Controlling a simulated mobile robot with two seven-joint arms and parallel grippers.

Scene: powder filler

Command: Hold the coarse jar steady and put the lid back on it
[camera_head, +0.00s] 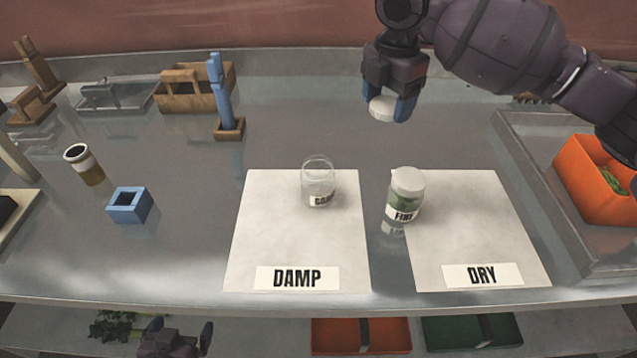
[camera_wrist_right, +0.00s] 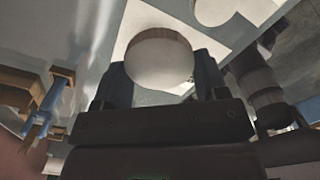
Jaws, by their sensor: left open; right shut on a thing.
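The coarse jar (camera_head: 318,183) stands upright and open on the DAMP mat (camera_head: 262,225). It is clear glass, and its label is only partly readable. My right gripper (camera_head: 388,105) is shut on the white round lid (camera_head: 381,109), above the table, behind and to the right of the coarse jar. The lid also shows between the fingers in the right wrist view (camera_wrist_right: 160,64). My left gripper (camera_head: 181,338) is open at the bottom edge of the head view, low in front of the table and far from the jar; it is partly cut off.
A lidded jar labelled FINE (camera_head: 406,195) stands at the left edge of the DRY mat (camera_head: 480,225). A blue square holder (camera_head: 130,205) and an amber jar (camera_head: 84,164) are at left. An orange bin (camera_head: 598,185) sits in a tray at right. A blue stand (camera_head: 222,100) is behind.

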